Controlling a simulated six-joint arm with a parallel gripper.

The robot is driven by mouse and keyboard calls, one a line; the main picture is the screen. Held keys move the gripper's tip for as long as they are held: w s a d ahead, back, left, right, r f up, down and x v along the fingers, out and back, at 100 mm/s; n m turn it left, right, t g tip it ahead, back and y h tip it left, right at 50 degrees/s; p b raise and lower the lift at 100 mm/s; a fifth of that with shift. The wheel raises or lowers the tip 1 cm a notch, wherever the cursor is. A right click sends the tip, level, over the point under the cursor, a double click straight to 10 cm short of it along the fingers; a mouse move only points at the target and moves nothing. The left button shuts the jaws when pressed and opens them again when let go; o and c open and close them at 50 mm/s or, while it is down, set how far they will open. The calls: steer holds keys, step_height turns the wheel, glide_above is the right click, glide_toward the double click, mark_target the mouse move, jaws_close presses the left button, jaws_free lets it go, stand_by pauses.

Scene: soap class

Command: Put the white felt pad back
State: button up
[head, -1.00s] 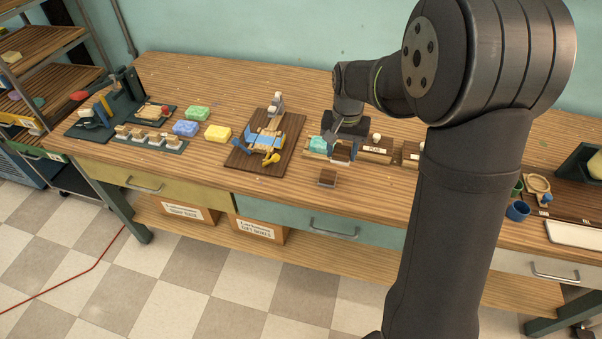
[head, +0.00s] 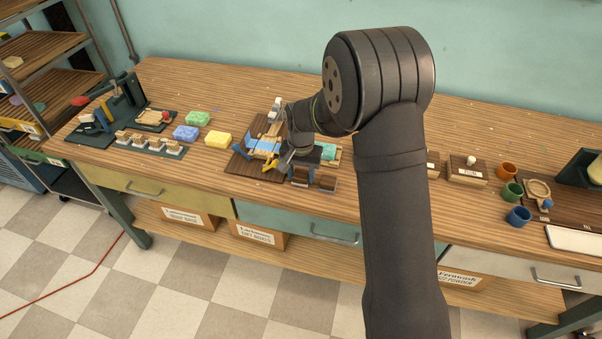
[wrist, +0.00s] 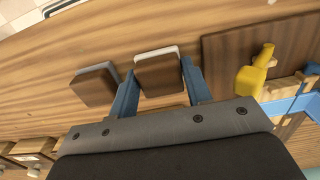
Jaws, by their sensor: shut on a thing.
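The white felt pad (wrist: 158,70) is a small brown wooden block with a white edge. In the wrist view it sits between the two blue fingers of my gripper (wrist: 158,66), which is shut on it. In the head view my gripper (head: 301,166) is over the front of the bench, just right of the dark wooden board, with the pad (head: 299,176) below it. I cannot tell whether the pad touches the bench. A similar brown block with a grey edge (wrist: 95,85) lies close by on the left in the wrist view, and right of the pad in the head view (head: 327,184).
A dark board (head: 243,165) holds a blue and wooden fixture with a yellow handle (wrist: 252,78), close to my gripper. A tray with a teal block (head: 328,151) stands behind it. Yellow (head: 218,139), blue (head: 186,132) and green (head: 197,118) soaps lie left. The front edge is near.

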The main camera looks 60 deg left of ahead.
mark_target(301, 174)
steer(key=shift+f, duration=0.15)
steer(key=o, duration=1)
steer(key=shift+c, duration=0.2)
step_height(301, 174, up, 12)
steer(key=shift+r, duration=0.2)
